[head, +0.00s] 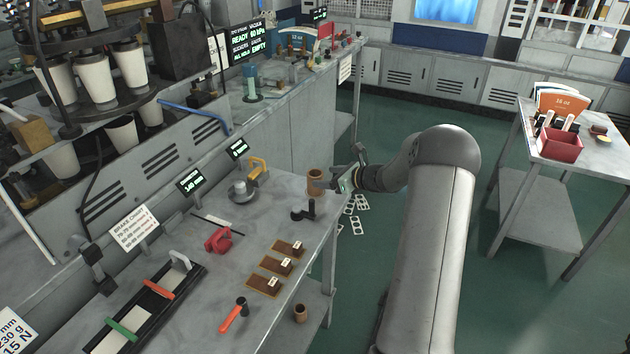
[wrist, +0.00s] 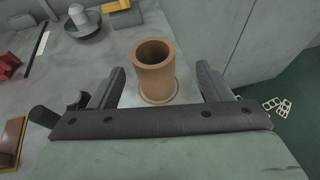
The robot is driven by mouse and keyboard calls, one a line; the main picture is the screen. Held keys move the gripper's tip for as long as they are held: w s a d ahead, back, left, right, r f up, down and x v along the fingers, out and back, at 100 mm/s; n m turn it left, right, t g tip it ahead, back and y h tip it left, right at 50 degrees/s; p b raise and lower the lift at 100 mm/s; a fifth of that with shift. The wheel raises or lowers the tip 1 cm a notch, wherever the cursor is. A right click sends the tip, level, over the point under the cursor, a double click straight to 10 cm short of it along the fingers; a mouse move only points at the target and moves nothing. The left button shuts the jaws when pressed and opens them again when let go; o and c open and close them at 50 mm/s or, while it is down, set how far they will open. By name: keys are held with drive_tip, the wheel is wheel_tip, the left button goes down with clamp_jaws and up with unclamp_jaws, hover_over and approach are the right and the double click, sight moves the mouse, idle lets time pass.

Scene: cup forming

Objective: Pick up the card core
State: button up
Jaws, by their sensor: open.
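The card core, a brown hollow cardboard tube, stands upright on the grey bench near its right edge in the head view (head: 315,181). In the wrist view the card core (wrist: 155,72) stands just past my fingers, with its open top facing up. My gripper (head: 335,184) is right beside the core in the head view. In the wrist view my gripper (wrist: 160,85) is open, with one finger to each side of the core. I see clear space between the core and both fingers.
A dark-handled tool (head: 306,211) stands on the bench close to the core. A round metal piece (head: 241,191) and a yellow handle (head: 259,168) are further back. A second brown tube (head: 300,313) is on the lower shelf. White cut-outs (head: 357,212) lie on the green floor.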

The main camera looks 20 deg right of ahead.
sight(311, 178)
drive_tip(key=shift+x, duration=0.8)
drive_tip(key=p+x, duration=0.1)
drive_tip(key=x, duration=0.3)
drive_tip(key=shift+s+a+p, duration=0.15)
drive_tip(key=shift+a+p, duration=0.2)
drive_tip(key=shift+a, duration=0.05)
drive_tip(key=shift+w+a+f, duration=0.25)
drive_tip(key=shift+w, duration=0.25)
drive_tip(key=c, duration=1.1)
